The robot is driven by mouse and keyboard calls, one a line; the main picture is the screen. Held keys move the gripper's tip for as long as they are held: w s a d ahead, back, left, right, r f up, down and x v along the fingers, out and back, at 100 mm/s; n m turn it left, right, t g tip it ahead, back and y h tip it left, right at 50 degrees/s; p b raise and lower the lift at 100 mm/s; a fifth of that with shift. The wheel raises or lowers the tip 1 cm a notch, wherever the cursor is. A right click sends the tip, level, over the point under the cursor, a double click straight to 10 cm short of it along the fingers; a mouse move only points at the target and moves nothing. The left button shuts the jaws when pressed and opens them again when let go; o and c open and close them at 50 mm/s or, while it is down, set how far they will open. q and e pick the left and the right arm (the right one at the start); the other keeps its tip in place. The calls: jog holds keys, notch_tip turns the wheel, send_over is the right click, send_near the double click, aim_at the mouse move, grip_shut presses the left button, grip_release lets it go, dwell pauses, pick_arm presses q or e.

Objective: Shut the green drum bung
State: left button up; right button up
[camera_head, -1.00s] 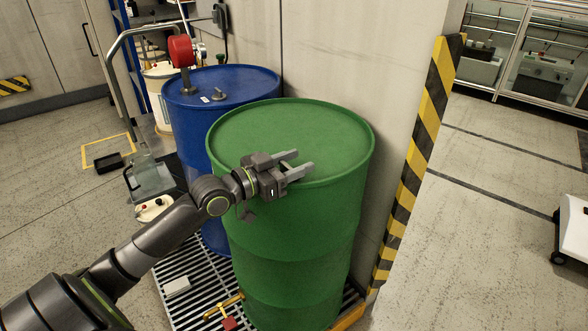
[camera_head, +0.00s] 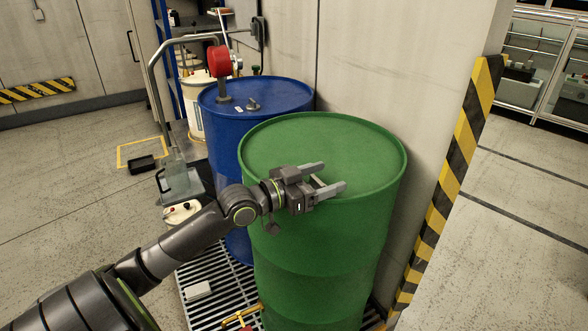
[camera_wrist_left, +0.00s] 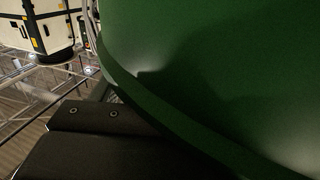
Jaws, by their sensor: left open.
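The green drum (camera_head: 345,265) stands upright in the middle of the head view. Its lid (camera_head: 305,143) looks plain and green where it shows. I cannot make out a bung on it; part of the near lid is hidden by my gripper. My left gripper (camera_head: 333,177) is open and empty, with its two fingers apart over the near rim of the drum. I cannot tell whether it touches the lid. In the left wrist view the green drum (camera_wrist_left: 220,70) fills the right side, with its curved edge close to my dark gripper body. My right gripper is not in view.
A wall with a striped corner guard (camera_head: 452,190) is close on the right. A slatted grate (camera_head: 215,285) lies below. Open floor (camera_head: 510,265) shows at right.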

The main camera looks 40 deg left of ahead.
pick_arm(q)
jog(key=p+v, duration=0.2)
jog(key=v, duration=0.4)
jog(key=shift+r, duration=0.15)
jog(key=p+v, duration=0.5)
jog(key=v, duration=0.6)
jog(key=shift+p, duration=0.4)
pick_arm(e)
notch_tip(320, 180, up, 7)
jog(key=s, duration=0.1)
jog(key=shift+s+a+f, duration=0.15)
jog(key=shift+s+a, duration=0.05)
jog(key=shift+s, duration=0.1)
pick_arm(q)
jog(key=shift+w+a, duration=0.1)
